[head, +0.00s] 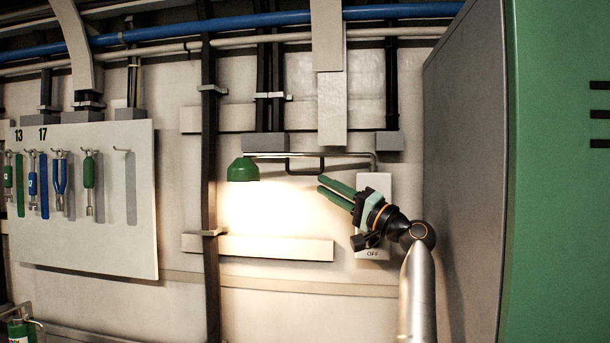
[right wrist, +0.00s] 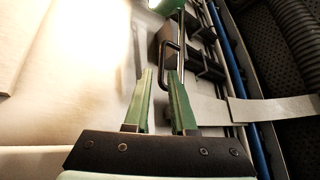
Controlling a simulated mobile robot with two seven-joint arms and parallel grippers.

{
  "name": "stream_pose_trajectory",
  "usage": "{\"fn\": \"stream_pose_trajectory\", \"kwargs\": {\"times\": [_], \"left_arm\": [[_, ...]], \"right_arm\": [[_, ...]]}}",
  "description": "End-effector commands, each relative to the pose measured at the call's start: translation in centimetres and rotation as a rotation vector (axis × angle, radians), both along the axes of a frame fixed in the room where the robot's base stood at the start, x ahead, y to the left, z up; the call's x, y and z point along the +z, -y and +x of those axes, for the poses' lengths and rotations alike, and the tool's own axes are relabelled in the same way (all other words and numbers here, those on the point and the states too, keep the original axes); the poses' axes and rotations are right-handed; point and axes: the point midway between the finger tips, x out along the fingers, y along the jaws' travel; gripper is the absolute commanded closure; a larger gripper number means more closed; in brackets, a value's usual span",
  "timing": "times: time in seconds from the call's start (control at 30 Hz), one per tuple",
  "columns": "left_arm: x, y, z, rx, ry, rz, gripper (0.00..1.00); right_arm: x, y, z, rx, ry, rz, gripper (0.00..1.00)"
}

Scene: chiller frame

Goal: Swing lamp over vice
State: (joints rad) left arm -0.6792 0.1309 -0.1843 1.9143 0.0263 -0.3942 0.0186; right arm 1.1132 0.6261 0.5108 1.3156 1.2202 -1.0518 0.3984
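The lamp has a green shade (head: 243,170) at the left end of a thin horizontal arm (head: 300,154) on the wall. A dark loop handle (head: 305,172) hangs under that arm. My right gripper (head: 321,186) points up and left, with its tips near the handle. In the right wrist view, my right gripper (right wrist: 161,74) has its two green fingers apart with nothing between them. The handle (right wrist: 166,58) shows just beyond the tips; I cannot tell if they touch. The shade (right wrist: 165,5) is cut off at the top edge. I see no vice and no left gripper.
A white tool board (head: 85,215) with hanging tools is at the left. A dark vertical post (head: 210,190) stands left of the lamp. A switch plate marked OFF (head: 373,253) is behind my right wrist. A tall grey and green cabinet (head: 465,170) bounds the right side.

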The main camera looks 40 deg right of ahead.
Motion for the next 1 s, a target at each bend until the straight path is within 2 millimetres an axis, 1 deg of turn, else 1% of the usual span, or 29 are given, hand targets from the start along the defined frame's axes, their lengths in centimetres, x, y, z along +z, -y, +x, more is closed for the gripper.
{"fn": "stream_pose_trajectory", "kwargs": {"times": [0.17, 0.3, 0.5, 0.63, 0.9, 0.97, 1.0], "left_arm": [[1.1, 0.0, 0.0, -0.001, 0.000, 0.001, 1.00], [2.2, 0.0, 0.0, -0.001, 0.000, 0.001, 1.00], [3.1, 0.0, 0.0, -0.001, 0.000, 0.001, 1.00], [3.4, 0.0, 0.0, -0.001, 0.001, 0.001, 1.00], [3.3, 0.0, 0.0, -0.001, 0.001, 0.001, 1.00], [3.3, 0.0, 0.0, -0.001, 0.002, 0.000, 1.00], [3.3, 0.0, 0.0, -0.001, 0.002, 0.000, 1.00]], "right_arm": [[1.1, -0.4, 1.6, 0.004, 0.002, 0.003, 0.76], [2.1, -0.8, 3.7, 0.005, 0.000, 0.005, 0.76], [2.8, -1.2, 6.0, 0.002, 0.000, 0.003, 0.76], [3.0, -1.3, 6.6, 0.001, -0.001, 0.000, 0.76], [2.9, -1.3, 6.7, 0.000, 0.000, -0.001, 0.76], [2.9, -1.3, 6.7, 0.000, 0.000, -0.001, 0.82], [2.9, -1.3, 6.7, 0.000, 0.000, 0.000, 0.86]]}}
